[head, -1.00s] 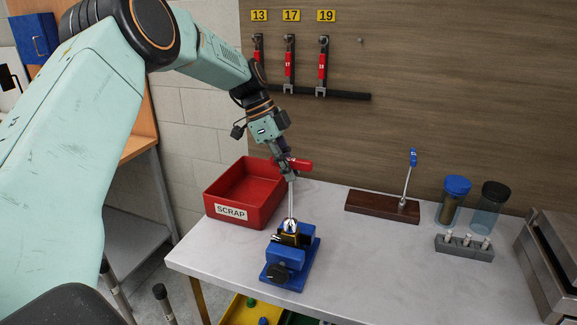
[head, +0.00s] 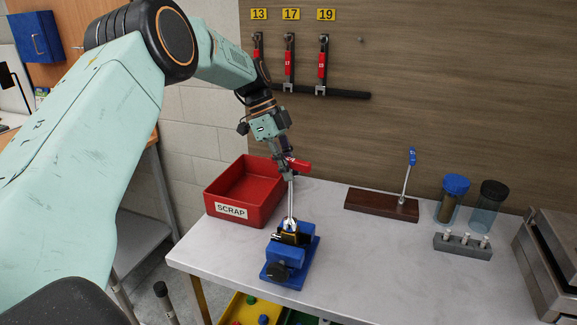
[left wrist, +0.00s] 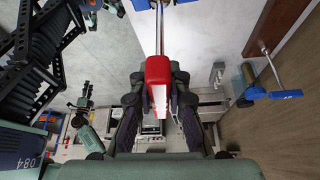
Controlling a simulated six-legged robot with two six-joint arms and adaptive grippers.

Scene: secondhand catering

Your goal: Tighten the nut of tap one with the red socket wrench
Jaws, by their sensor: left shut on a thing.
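My left gripper (head: 285,170) is shut on the red handle of the red socket wrench (head: 298,164). The red handle also shows between the fingers in the left wrist view (left wrist: 158,80). The wrench's steel shaft runs down, nearly upright, to a brass-coloured tap (head: 291,236) clamped in a blue vise (head: 300,258) on the bench. The shaft's lower end meets the top of the tap. The nut is hidden there, so I cannot tell how the socket sits on it. My right gripper is not in the head view.
A red SCRAP bin (head: 232,212) stands just left of the vise. A wooden block (head: 380,205) holds a blue-handled wrench (head: 412,157). Two jars and a grey holder (head: 462,247) stand right. The bench (head: 370,270) is clear between the vise and holder.

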